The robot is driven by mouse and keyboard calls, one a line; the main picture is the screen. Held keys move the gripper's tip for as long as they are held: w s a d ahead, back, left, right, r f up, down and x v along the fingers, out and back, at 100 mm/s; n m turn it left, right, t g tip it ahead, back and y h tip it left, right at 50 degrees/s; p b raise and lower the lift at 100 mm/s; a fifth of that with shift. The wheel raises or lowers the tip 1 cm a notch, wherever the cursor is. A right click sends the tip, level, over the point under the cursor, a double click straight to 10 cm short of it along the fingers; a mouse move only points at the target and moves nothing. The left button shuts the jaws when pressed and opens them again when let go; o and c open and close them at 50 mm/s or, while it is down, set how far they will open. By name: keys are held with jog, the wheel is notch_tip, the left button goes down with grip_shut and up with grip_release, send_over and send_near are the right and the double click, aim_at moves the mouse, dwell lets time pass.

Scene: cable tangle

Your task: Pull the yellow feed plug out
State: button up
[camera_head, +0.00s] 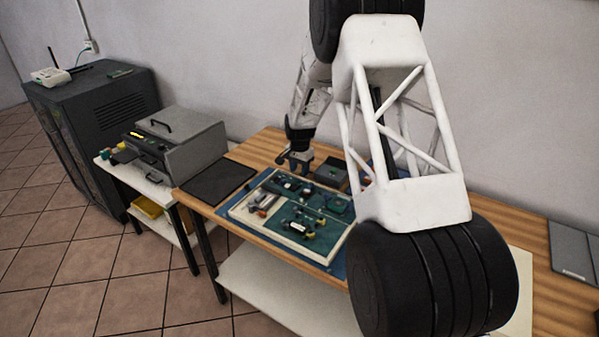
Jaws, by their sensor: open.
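My gripper (294,162) hangs open above the back edge of a shallow pale tray (236,213) on the wooden table. Nothing shows between its fingers. Green circuit boards (290,239) with dark parts and cables lie in the tray, below and in front of my gripper. Small yellowish spots show among these parts, but they are too small to tell which one is the yellow feed plug. My white lattice arm link and a black joint hide the right side of the tray.
A flat black pad (217,181) lies left of the tray. A grey bench device (178,140) stands on a white side table further left, beside a dark cabinet (92,120) with a router (50,76). A grey flat panel (573,248) lies at the table's right end.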

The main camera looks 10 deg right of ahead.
jog(key=shift+f, duration=0.75)
grip_shut()
